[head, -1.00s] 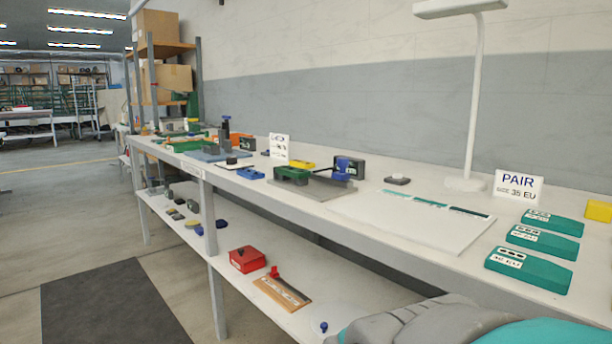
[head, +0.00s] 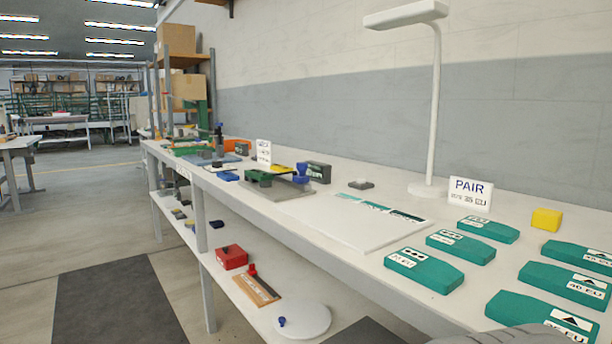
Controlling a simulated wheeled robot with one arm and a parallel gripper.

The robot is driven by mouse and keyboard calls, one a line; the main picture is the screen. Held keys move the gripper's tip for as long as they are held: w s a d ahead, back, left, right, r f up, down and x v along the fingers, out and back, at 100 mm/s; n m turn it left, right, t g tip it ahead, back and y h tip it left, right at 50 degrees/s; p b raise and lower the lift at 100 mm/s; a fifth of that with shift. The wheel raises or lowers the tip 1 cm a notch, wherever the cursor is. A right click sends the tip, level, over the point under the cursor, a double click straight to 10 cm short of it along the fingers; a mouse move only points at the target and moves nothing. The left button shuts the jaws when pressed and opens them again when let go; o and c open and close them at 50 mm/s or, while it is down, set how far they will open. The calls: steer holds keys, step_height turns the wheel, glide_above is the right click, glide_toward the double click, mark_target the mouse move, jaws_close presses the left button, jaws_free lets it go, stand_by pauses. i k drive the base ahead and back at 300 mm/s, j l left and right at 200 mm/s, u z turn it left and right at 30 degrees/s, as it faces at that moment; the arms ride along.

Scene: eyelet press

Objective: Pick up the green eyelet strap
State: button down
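Three thin flat strips lie in a row on a white board (head: 345,228) on the bench: a teal one (head: 347,197), a middle green one (head: 377,207) and a darker green one (head: 407,216). They look like straps, but they are too small here to make out eyelets or tell which is the green eyelet strap. My gripper is not in view. A grey part at the lower right edge is probably my arm.
Several teal labelled blocks (head: 425,274) stand right of the board, with a yellow block (head: 546,219) and a PAIR sign (head: 469,194) behind. A white lamp (head: 433,110) rises behind the board. A green tool (head: 262,178) stands left. The lower shelf holds a red box (head: 231,257).

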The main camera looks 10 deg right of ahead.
mark_target(258, 175)
steer(key=j, duration=0.8)
steer(key=i+u, duration=0.35)
steer(key=i+l+u, duration=0.3)
steer(key=i+j, duration=0.05)
